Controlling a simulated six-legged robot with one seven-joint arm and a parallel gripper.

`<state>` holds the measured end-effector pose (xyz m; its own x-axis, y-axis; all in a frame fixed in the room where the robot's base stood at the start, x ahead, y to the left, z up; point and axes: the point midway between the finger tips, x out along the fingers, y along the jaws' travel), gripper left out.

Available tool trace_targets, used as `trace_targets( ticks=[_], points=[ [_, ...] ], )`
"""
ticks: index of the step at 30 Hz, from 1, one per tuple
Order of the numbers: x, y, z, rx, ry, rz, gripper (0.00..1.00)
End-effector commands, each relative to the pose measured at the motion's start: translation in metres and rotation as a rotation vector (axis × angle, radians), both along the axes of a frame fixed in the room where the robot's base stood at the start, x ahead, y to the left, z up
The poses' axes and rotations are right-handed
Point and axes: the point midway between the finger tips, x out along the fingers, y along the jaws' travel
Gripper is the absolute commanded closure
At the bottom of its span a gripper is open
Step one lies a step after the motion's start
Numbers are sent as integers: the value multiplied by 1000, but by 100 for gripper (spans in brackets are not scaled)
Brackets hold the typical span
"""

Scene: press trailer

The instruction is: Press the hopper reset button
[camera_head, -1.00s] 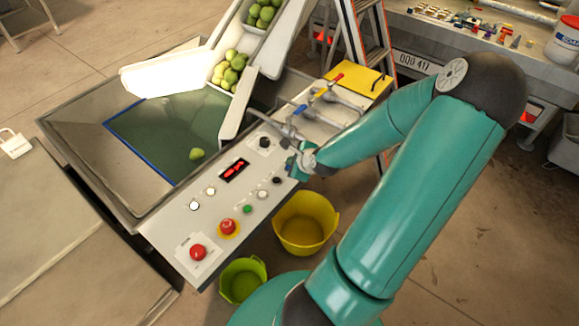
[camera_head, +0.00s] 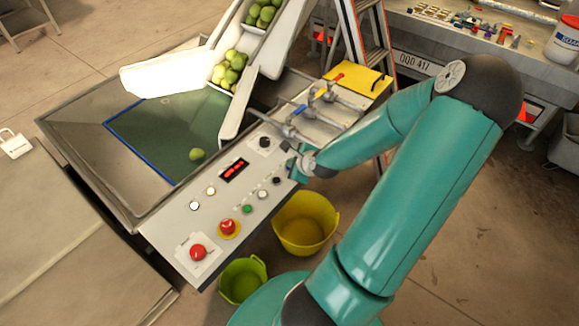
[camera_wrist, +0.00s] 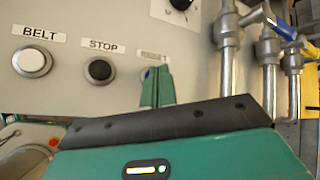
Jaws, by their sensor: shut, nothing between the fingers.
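The reset button (camera_wrist: 147,73) shows as a small blue patch below a partly covered label reading RESET (camera_wrist: 153,55) in the wrist view. My gripper's fingers hide most of it. My gripper (camera_wrist: 156,70) is shut and empty, its tips in front of the button. I cannot tell whether they touch it. In the head view my gripper (camera_head: 289,163) is at the right edge of the sloping control panel (camera_head: 178,232), and the reset button cannot be made out there.
The black STOP button (camera_wrist: 99,71) and white BELT button (camera_wrist: 33,62) are left of the fingers. Pipes and valves (camera_wrist: 270,50) stand close on the right. In the head view, a red emergency button (camera_head: 228,227), yellow bucket (camera_head: 305,222) and green bucket (camera_head: 243,280) are nearby.

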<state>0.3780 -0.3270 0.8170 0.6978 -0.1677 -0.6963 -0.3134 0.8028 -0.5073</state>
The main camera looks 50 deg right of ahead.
Motion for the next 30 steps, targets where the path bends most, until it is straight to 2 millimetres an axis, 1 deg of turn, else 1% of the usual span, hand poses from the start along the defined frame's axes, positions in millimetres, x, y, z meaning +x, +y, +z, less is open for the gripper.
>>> trace_targets(
  ticks=[14,24,30],
  points=[
    [0,0,-2,0,0,0,100],
    [-1,0,12,-1,1,0,100],
    [0,0,14,0,0,0,100]
  ],
)
